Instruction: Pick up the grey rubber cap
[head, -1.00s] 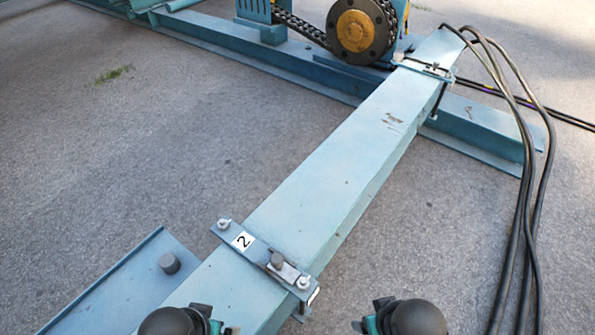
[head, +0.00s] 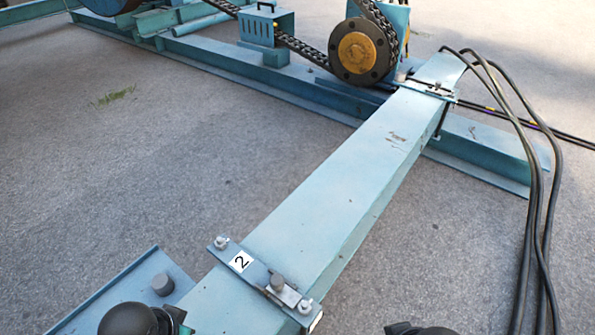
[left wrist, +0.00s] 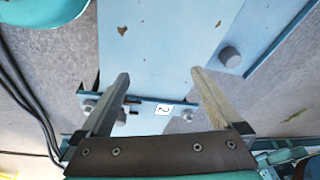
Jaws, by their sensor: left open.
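A short grey cylinder, which looks like the grey rubber cap (head: 163,284), stands on a blue metal tray (head: 115,294) at the lower left of the head view. It also shows in the left wrist view (left wrist: 230,57), upright on the tray and outside the jaws. My left gripper (left wrist: 160,76) is open and empty above the blue beam and the clamp plate marked 2, with the cap off to the right of its fingers. In the head view only dark rounded parts of my arms show at the bottom edge; the right gripper's fingers are not visible.
Black cables (head: 535,200) hang at the right. A chain and sprocket (head: 362,52) stand behind. Bare concrete lies left of the beam.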

